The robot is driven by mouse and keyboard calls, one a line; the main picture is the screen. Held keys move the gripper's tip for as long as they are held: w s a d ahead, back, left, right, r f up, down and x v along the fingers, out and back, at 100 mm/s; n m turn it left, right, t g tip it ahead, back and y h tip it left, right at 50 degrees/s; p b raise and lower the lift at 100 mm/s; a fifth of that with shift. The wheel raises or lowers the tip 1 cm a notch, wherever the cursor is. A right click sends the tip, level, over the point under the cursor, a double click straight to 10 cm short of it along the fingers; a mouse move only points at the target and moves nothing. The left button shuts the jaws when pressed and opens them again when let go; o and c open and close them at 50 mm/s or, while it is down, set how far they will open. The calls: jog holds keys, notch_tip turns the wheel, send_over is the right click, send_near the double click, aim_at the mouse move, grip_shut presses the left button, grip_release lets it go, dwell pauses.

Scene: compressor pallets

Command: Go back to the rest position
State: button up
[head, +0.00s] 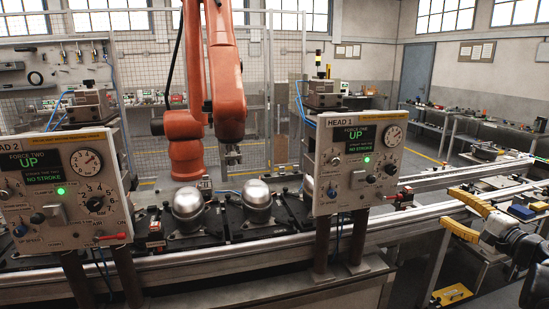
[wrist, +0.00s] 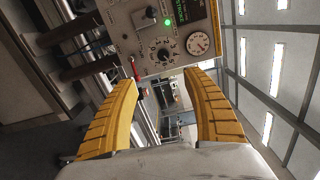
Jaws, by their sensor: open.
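My gripper (head: 446,208) is at the right edge of the head view, with its two yellow fingers spread apart and nothing between them. It is to the right of the HEAD 1 panel (head: 329,190) and apart from it. In the wrist view my gripper (wrist: 160,80) shows both fingers open. Beyond the fingertips a control panel (wrist: 150,35) appears turned on its side, with a green light, a dial and a round gauge. Both panels in the head view read UP and NO STROKE.
Two silver domed compressors (head: 257,200) (head: 187,205) sit on dark pallets along the conveyor. The HEAD 2 panel (head: 65,190) stands at the left. An orange robot arm (head: 222,80) is behind the line. Metal rails (head: 410,226) run near my gripper. A cluttered workbench (head: 470,130) is at the back right.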

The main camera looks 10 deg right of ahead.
jog(key=w+a+f+n+g+y, duration=0.2)
jog(key=a+n+g, duration=0.5)
jog(key=a, duration=2)
jog(key=s+a+f+n+g+h, duration=0.1)
jog(key=s+a+f+n, duration=0.3)
jog(key=s, duration=0.6)
jog(key=s+a+f+n+g+h, duration=0.2)
jog(key=s+a+f+n, duration=0.2)
jog(key=s+a+n, duration=0.3)
jog(key=s+a, duration=0.2)
jog(key=shift+s+h, duration=0.4)
jog(key=shift+a, duration=0.15)
